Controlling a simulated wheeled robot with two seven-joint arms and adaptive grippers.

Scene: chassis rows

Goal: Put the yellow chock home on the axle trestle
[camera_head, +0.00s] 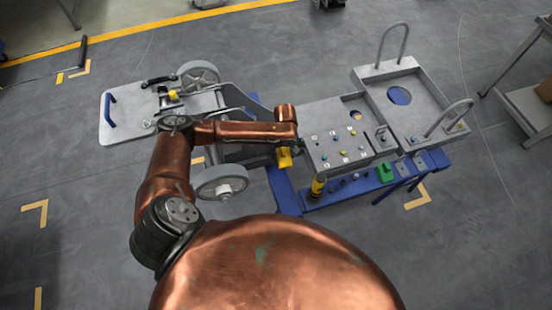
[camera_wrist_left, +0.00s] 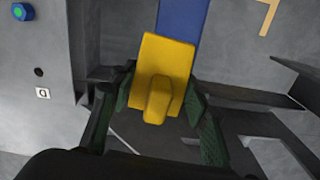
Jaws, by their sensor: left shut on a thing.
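The yellow chock (camera_head: 284,158) hangs below the end of my left arm, between the wheeled grey unit and the button panel. In the left wrist view the chock (camera_wrist_left: 168,62) is a yellow block with a rounded raised part. My left gripper (camera_wrist_left: 160,98) is shut on it, with dark green fingers on both sides. In the head view the gripper (camera_head: 287,149) is mostly hidden by my wrist. I cannot tell for sure which part is the axle trestle; a grey frame with two wheels (camera_head: 221,182) lies left of the chock, partly behind my arm. My right gripper is not in view.
A blue beam (camera_head: 285,190) runs under the units. The grey button panel (camera_head: 335,146) is close on the right, with a tray with hoop handles (camera_head: 425,100) beyond. A yellow-black cylinder (camera_head: 318,186) and a green block (camera_head: 385,173) stand on the front blue rail.

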